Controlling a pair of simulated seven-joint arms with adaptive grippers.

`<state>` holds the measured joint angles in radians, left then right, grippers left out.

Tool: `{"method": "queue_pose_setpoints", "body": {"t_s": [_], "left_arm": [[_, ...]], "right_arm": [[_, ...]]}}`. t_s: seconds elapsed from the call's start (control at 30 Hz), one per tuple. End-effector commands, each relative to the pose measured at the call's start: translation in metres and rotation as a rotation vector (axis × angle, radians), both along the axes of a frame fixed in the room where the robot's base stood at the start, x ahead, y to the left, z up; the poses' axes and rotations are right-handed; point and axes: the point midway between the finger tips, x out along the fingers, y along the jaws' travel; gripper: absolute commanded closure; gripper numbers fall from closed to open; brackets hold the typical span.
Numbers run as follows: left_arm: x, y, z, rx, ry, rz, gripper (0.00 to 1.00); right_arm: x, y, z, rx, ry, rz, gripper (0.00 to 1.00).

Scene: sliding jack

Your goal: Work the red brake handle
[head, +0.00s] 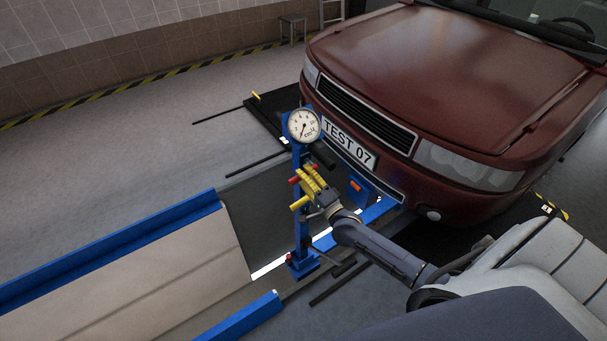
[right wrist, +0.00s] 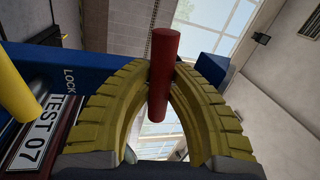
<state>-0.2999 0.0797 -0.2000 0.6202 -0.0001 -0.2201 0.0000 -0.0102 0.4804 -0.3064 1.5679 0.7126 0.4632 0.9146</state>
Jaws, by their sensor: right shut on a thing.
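The red brake handle (right wrist: 165,70) is a red rod held between the yellow fingertips of my right gripper in the right wrist view. In the head view its red end (head: 294,181) shows just left of the fingers, and the rest is hidden by them. My right gripper (head: 309,179) is shut on the handle, beside the blue post (head: 302,232) of the jack. A yellow handle (head: 299,203) sticks out just below; it also shows at the left of the right wrist view (right wrist: 15,90). My left gripper is not in view.
A round dial gauge (head: 303,126) tops the post. A dark red car (head: 455,75) with plate TEST 07 (head: 349,145) stands close behind and right. The grey floor at upper left is clear.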

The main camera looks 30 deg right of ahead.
Motion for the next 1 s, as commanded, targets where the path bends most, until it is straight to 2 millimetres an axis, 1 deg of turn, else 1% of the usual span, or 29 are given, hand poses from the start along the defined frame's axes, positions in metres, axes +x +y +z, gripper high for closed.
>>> {"method": "queue_pose_setpoints", "body": {"t_s": [0.3, 0.33, 0.53, 0.57, 0.83, 0.93, 1.0], "left_arm": [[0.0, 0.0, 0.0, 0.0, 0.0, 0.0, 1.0], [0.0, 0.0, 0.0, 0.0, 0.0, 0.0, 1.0], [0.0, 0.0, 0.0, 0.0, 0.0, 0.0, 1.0], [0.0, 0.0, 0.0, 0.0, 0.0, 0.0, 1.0], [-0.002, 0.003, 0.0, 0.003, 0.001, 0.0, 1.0], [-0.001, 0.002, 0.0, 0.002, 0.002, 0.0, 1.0], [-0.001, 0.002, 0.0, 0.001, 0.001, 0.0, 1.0]], "right_arm": [[-0.001, 0.0, -0.001, 0.007, 0.002, 0.0, 1.0], [-0.001, 0.0, -0.001, 0.007, 0.002, 0.0, 0.81], [-0.001, 0.0, 0.0, 0.005, 0.0, 0.0, 0.58], [0.0, 0.0, 0.0, 0.005, 0.0, 0.0, 0.57], [-0.002, 0.0, -0.001, 0.003, 0.0, 0.001, 0.57], [-0.008, -0.001, -0.002, 0.003, 0.001, 0.0, 0.57], [-0.017, -0.002, -0.004, 0.003, 0.001, 0.0, 0.57]]}}
